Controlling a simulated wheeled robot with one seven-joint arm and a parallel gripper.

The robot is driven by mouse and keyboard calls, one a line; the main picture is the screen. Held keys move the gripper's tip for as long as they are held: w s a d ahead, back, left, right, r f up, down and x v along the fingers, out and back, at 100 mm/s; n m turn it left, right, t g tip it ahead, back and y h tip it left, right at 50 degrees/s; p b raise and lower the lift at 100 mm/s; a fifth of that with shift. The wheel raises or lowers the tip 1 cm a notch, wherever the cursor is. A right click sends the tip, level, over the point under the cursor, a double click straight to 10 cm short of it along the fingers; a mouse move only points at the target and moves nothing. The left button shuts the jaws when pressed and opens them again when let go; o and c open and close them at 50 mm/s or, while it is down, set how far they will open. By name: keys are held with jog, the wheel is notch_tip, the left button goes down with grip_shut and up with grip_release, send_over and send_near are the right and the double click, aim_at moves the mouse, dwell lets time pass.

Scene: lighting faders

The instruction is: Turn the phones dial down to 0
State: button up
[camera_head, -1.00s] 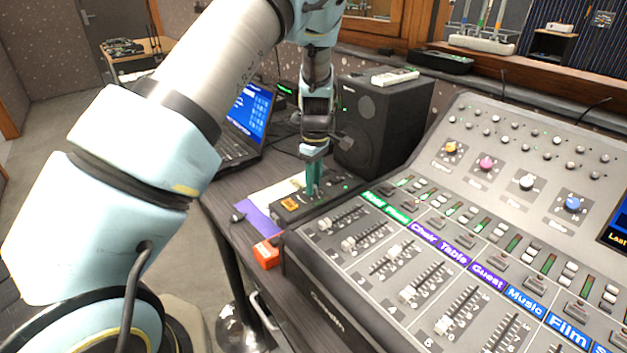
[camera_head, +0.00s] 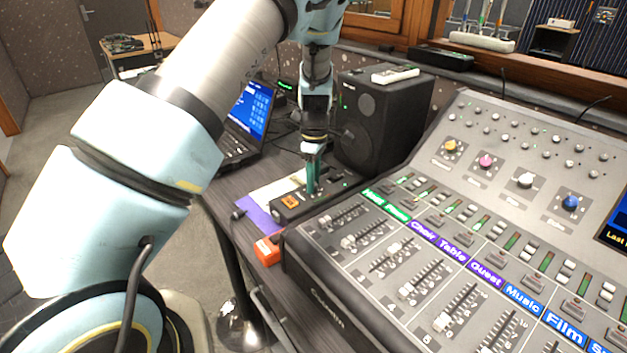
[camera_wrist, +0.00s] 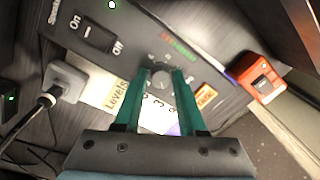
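A small dark control box (camera_head: 290,206) lies on the desk to the left of the mixing console. In the wrist view its round grey dial (camera_wrist: 161,76) shows between the two green fingertips of my gripper (camera_wrist: 163,72). The dial's own label and pointer are too small or blurred to read. My gripper also shows in the head view (camera_head: 314,188), pointing down at the box. Its fingers are apart, one on each side of the dial. I cannot tell whether they press on it or only flank it.
The box also bears an On/Off switch (camera_wrist: 96,35) and an orange Talk button (camera_wrist: 206,95). A red-orange box (camera_head: 268,251) sits at the desk edge. A black speaker (camera_head: 385,122) stands behind, a laptop (camera_head: 247,120) at left, the mixing console (camera_head: 340,290) at right.

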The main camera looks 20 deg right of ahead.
jog(key=o, duration=0.3)
jog(key=r, duration=0.3)
jog(key=r+b, duration=0.1)
jog(key=r, duration=0.3)
jog(key=r+b, duration=0.1)
jog(key=r, duration=0.2)
jog(key=shift+w+d+r, duration=0.2)
jog(key=shift+w+r, duration=0.05)
jog(key=shift+r, duration=0.15)
jog(key=w+a+r+m, duration=0.1)
jog(key=a+m, duration=0.1)
jog(key=a, duration=0.9)
jog(key=s+a+m, duration=0.2)
jog(key=s+a, duration=0.2)
jog(key=a, duration=0.4)
jog(key=s+a+r+m+t, duration=0.1)
jog(key=s+a+m, duration=0.2)
jog(key=a, duration=0.5)
jog(key=s+a+m+t, duration=0.1)
jog(key=s+a+m, duration=0.2)
jog(key=s+a, duration=0.2)
jog(key=shift+s+a+r+h, duration=0.15)
jog(key=shift+a+h, duration=0.15)
jog(key=shift+a, duration=1.15)
